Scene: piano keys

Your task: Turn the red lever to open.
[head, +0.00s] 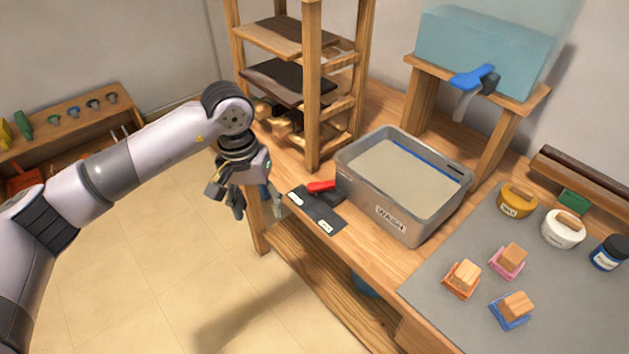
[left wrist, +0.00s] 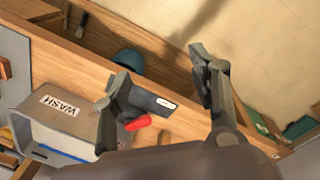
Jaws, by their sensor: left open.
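The red lever (head: 321,186) sits on a dark plate (head: 318,213) that has two white labels, at the front edge of the wooden workbench, just left of the wash basin. My left gripper (head: 238,203) hangs off the bench's front edge, to the left of the lever and apart from it. In the left wrist view the gripper (left wrist: 165,80) has its fingers wide apart and nothing between the tips. The red lever (left wrist: 138,122) shows there beside the left finger, which hides part of the dark plate. My right gripper is in neither view.
A grey metal basin marked WASH (head: 392,218) stands right of the lever. A wooden rack (head: 311,90) rises behind it. A blue-green tank (head: 487,50) with a blue tap handle (head: 473,77) stands at the back. Jars and small wood-handled blocks (head: 463,277) lie on a grey mat (head: 440,262).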

